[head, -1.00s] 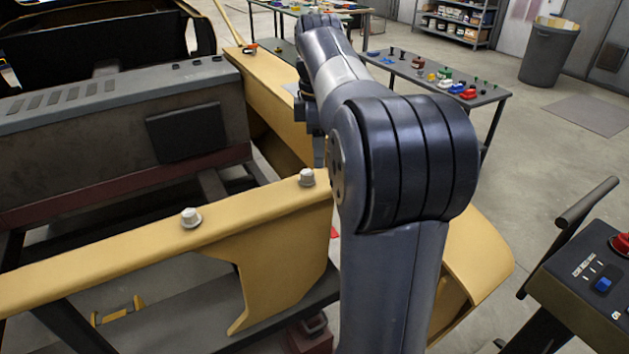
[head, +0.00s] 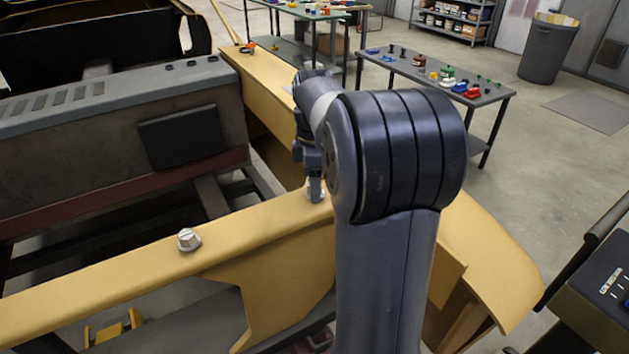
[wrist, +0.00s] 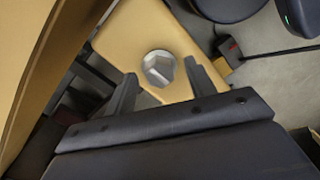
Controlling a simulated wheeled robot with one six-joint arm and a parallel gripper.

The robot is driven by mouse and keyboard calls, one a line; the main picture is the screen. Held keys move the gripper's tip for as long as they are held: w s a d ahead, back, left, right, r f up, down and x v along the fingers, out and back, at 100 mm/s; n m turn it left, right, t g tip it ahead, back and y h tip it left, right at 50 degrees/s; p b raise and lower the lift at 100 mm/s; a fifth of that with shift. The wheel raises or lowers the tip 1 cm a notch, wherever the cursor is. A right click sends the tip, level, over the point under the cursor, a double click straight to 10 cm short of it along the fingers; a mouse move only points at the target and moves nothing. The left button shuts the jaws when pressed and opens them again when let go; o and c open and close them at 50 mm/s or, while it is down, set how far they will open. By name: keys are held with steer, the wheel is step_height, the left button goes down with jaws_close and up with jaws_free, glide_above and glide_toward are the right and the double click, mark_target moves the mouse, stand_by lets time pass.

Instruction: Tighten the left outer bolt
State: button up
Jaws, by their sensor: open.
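Two pale hex bolts stand on the yellow beam (head: 80,266) in the head view. One bolt (head: 189,240) is in the open at the left. The other is at the beam's right part, mostly hidden by my gripper (head: 315,188). In the wrist view a hex bolt head (wrist: 159,68) with a round flange sits on a yellow surface. My gripper (wrist: 161,76) is open there, one finger on each side of the bolt head. I cannot tell whether the fingers touch it. Which bolt counts as the left outer one is not marked.
A grey housing (head: 100,110) stands behind the beam. A yellow rail (head: 262,92) runs back from the beam's right end. A bench with small coloured parts (head: 440,80) and a bin (head: 548,50) stand farther back. A dark console (head: 590,285) is at the right.

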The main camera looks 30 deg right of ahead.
steer(key=shift+c, duration=0.2)
steer(key=c, duration=0.9)
steer(key=shift+c, duration=0.2)
